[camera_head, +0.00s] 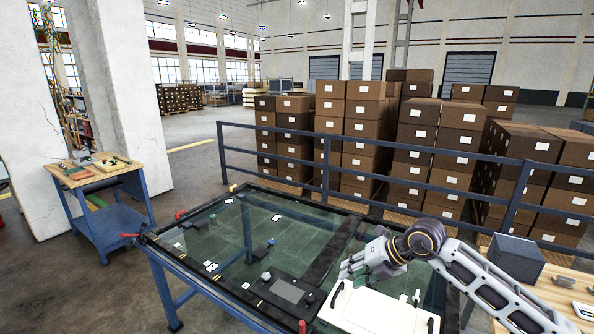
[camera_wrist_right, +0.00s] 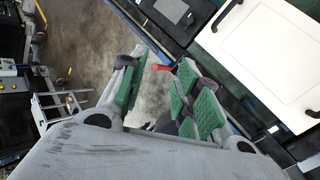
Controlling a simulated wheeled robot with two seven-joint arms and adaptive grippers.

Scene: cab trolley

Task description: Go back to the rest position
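My right gripper (camera_head: 358,265) is above the glass-topped table, just behind the white panel (camera_head: 375,312). In the right wrist view the green-padded fingers of this gripper (camera_wrist_right: 165,78) are spread apart, with floor and a red knob showing beyond and nothing held. The white panel (camera_wrist_right: 268,55) lies to the right of the fingers in that view, apart from them. My right arm reaches in from the right of the head view. My left gripper is not in view.
The glass-topped table (camera_head: 205,291) has a dark device with a screen (camera_head: 288,291) and several small parts on it. A dark blue box (camera_head: 515,258) stands at right. A blue railing (camera_head: 285,144) runs behind, before stacked cartons (camera_head: 365,108). A blue trolley (camera_head: 112,222) stands at left.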

